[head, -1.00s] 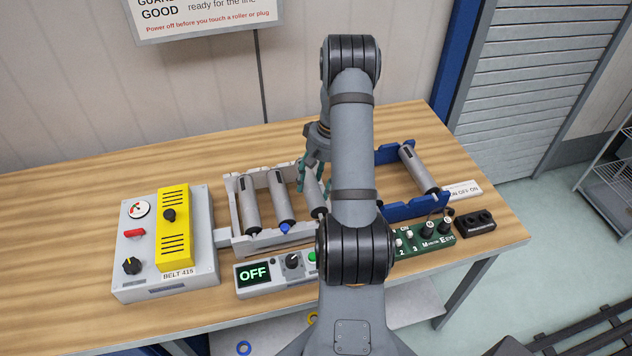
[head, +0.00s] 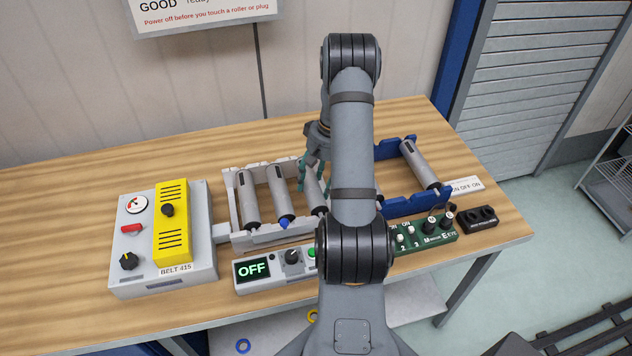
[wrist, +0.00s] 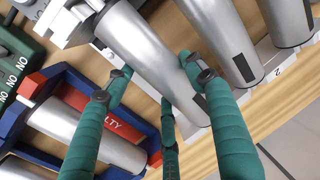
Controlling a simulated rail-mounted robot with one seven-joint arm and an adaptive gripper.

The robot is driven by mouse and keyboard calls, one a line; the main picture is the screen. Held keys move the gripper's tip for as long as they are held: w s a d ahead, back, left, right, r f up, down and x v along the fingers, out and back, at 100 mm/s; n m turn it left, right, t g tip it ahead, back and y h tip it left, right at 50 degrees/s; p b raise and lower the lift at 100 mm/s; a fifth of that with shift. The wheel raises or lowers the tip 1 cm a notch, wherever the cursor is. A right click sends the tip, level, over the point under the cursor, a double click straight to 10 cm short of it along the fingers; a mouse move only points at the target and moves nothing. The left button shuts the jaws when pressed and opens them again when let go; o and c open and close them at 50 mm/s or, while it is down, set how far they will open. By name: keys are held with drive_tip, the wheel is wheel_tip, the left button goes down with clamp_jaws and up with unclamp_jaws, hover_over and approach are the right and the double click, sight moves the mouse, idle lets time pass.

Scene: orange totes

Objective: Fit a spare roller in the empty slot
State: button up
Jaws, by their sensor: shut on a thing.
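My gripper (head: 312,178) has teal fingers and is shut on a grey roller (wrist: 150,62) at the right part of the pale roller frame (head: 234,208). The held roller lines up beside two other rollers, one with a blue end (head: 281,192) and one at the far left (head: 249,198). In the head view my arm hides much of the held roller, and I cannot tell if its ends are seated. Another grey roller (head: 421,165) lies in a blue tray (head: 398,206) to the right.
A red-and-blue holder (wrist: 66,90) with a partly covered label holds a roller in the wrist view. The belt box (head: 190,262) stands left. A control panel reading OFF (head: 272,282) and a green switch board (head: 436,240) line the front. Bare table lies behind.

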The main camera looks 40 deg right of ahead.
drive_tip(key=shift+f+b, duration=0.25)
drive_tip(key=shift+b, duration=0.1)
idle(0.4)
drive_tip(key=o, duration=1.6)
wheel_tip(320, 180, up, 12)
drive_tip(key=s+d, duration=0.1)
drive_tip(key=d, duration=0.1)
drive_tip(key=shift+f, duration=0.15)
drive_tip(key=f, duration=0.4)
drive_tip(key=a+f, duration=0.1)
drive_tip(key=f, duration=0.2)
drive_tip(key=w+a+f, duration=0.1)
drive_tip(key=f, duration=0.3)
drive_tip(key=shift+f, duration=0.35)
drive_tip(key=shift+r+p, duration=0.25)
drive_tip(key=shift+p, duration=0.05)
